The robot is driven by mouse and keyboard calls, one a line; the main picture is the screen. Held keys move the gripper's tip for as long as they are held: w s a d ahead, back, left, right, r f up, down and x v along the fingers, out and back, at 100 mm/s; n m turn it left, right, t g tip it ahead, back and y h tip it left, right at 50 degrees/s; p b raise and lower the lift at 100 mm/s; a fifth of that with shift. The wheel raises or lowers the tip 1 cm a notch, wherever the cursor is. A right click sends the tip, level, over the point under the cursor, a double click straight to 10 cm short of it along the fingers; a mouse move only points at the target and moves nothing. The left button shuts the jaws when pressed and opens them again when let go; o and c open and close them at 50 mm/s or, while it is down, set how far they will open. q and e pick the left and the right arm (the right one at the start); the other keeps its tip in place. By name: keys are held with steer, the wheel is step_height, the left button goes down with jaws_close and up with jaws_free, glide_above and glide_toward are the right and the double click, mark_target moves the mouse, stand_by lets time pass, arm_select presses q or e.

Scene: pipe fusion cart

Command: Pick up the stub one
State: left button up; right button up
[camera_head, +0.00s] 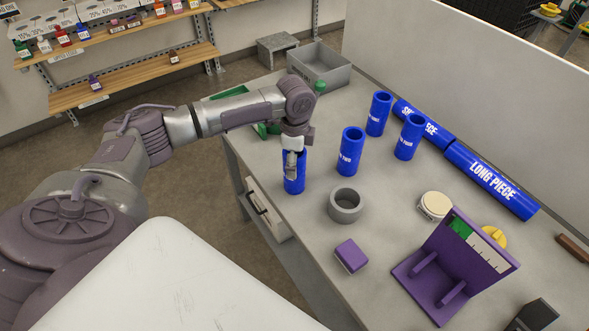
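Several short blue pipe pieces stand upright on the grey table. My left gripper (291,165) points down at the nearest-left blue piece (295,185), with a finger in front of its upper side. The other finger is hidden, so I cannot tell whether the gripper is closed on the piece. Other upright blue pieces stand in the middle (350,152), behind it (378,114) and to the right (409,138). Their white labels are too small to read surely, so I cannot tell which is the stub. My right gripper is not in view.
A long blue pipe (490,181) and a shorter one (422,124) lie along the back panel. A grey ring (346,205), purple block (351,256), purple stand (455,262) and round white-topped item (435,205) occupy the front. A grey bin (335,72) stands at the far end.

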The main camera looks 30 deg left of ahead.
arm_select(q)
steer(key=c, duration=0.8)
steer(key=shift+r, duration=0.1)
